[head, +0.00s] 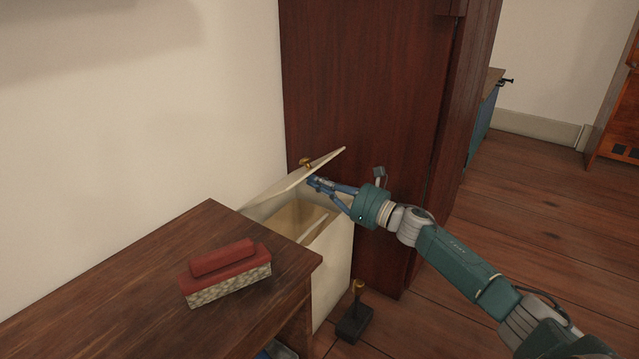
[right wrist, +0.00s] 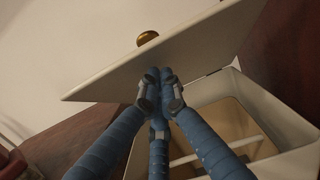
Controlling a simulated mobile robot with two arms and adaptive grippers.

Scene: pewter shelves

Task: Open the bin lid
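The cream bin (head: 333,262) stands between the wooden table and the dark wardrobe. Its lid (head: 296,182) is tilted up, with a brass knob (head: 305,162) on top, and part of the inside shows. My right gripper (head: 315,182) is at the raised lid's underside, near its free edge. In the right wrist view, the fingertips of my right gripper (right wrist: 160,78) are together against or just under the lid (right wrist: 175,62), with nothing seen between them. The bin's open top (right wrist: 262,112) and inner divider show below. My left gripper is in neither view.
A brush with a red back (head: 225,272) lies on the wooden table (head: 130,280) at the left. A small dark object with a brass handle (head: 355,318) stands on the floor beside the bin. The wardrobe (head: 365,90) rises close behind. Open floor (head: 540,220) lies to the right.

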